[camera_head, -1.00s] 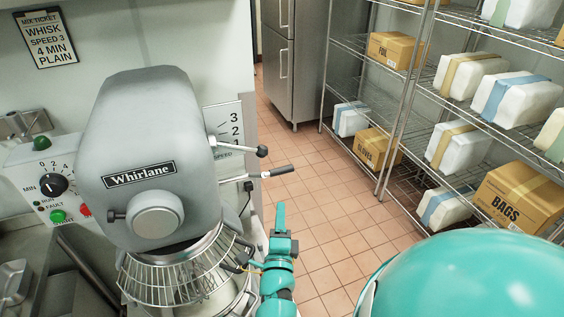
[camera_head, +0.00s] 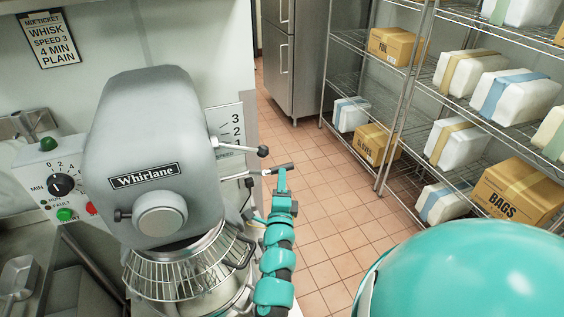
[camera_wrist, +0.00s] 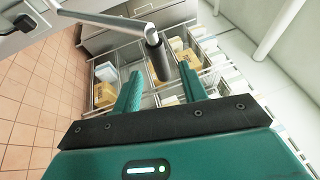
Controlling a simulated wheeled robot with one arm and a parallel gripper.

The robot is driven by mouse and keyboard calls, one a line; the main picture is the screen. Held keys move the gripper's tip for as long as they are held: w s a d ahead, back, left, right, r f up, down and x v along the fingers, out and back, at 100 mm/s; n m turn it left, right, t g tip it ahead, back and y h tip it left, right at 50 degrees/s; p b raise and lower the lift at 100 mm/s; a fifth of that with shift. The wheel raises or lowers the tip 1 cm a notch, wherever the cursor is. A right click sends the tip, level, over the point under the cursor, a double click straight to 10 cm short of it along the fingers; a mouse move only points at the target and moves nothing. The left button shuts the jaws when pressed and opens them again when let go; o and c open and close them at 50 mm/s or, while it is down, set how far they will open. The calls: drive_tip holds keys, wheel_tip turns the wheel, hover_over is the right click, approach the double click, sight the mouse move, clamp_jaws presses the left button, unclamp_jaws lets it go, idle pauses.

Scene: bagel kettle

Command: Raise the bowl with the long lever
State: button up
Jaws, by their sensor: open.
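The grey mixer (camera_head: 150,130) fills the left of the head view. The long lever (camera_head: 274,171), a metal rod with a dark grip, sticks out right from its side. My gripper (camera_head: 281,175) is at the grip end of this lever. In the wrist view, the dark grip (camera_wrist: 158,57) appears between my two open teal fingers (camera_wrist: 160,72); I cannot tell whether they touch it. The bowl (camera_head: 225,297) is below the mixer head, mostly hidden by the wire guard (camera_head: 175,274) and my arm.
A shorter speed lever (camera_head: 238,147) with a dark knob sits just above the long lever. Wire shelves (camera_head: 390,165) with boxes and wrapped packs stand at right. The tiled floor (camera_head: 330,215) between mixer and shelves is clear.

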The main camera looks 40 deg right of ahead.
drive_tip(key=p+x, duration=0.1)
drive_tip(key=x, duration=0.4)
drive_tip(key=shift+w+d+r+p, duration=0.2)
drive_tip(key=shift+w+d+p, duration=0.05)
drive_tip(key=shift+p, duration=0.15)
drive_tip(key=shift+w+d, duration=0.35)
drive_tip(key=shift+w, duration=0.2)
drive_tip(key=shift+f, duration=0.1)
clamp_jaws()
